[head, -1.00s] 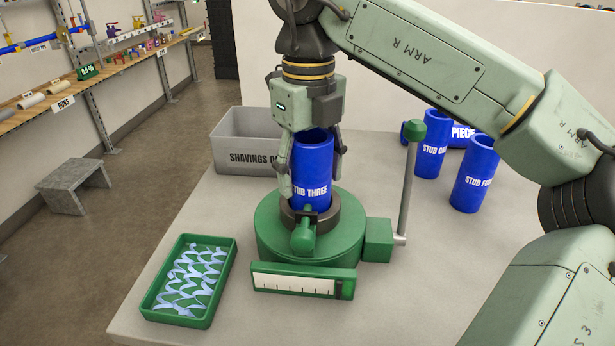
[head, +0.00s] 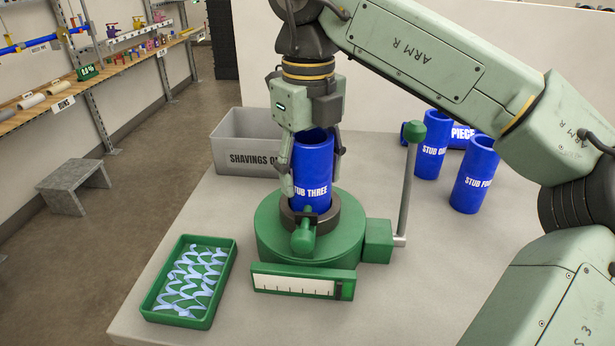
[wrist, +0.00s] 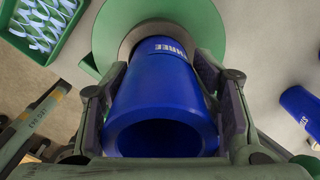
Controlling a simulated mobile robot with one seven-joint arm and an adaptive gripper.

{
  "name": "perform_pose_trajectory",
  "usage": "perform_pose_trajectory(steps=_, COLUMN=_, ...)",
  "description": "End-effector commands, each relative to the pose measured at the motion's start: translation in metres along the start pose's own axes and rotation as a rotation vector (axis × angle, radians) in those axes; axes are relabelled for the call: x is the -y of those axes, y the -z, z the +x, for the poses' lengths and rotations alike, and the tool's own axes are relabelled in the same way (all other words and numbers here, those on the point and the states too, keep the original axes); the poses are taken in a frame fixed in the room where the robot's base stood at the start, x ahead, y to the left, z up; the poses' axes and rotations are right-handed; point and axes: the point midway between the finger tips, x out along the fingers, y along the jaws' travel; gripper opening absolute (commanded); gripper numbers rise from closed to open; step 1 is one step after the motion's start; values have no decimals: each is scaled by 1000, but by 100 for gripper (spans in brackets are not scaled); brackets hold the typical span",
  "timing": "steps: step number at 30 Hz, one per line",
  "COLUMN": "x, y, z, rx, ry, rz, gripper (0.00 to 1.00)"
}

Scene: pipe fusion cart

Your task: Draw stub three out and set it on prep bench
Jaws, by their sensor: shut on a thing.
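Stub three (head: 311,170), a blue tube labelled STUB THREE, stands upright with its lower end in the dark ring of the green round fixture (head: 268,235). My gripper (head: 313,175) comes from above with a finger on each side of the stub and is shut on it. In the wrist view the stub (wrist: 160,95) lies between both fingers, its open end facing the camera. The pale bench top (head: 400,290) carries the fixture. I cannot tell which surface is the prep bench. The stub's bottom is hidden inside the ring.
A green tray of shavings (head: 190,280) lies front left, a grey shavings bin (head: 235,150) behind. Two other blue stubs (head: 431,150) (head: 474,175) stand right, under my arm. A grey stool (head: 75,185) stands on the floor, left.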

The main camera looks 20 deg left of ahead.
Motion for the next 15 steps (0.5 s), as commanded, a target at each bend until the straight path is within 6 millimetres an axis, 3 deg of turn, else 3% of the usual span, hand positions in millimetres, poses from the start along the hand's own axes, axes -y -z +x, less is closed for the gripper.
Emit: perform_pose_trajectory(steps=15, x=0, y=0, z=-23, rx=2, ry=1, rz=1, gripper=4)
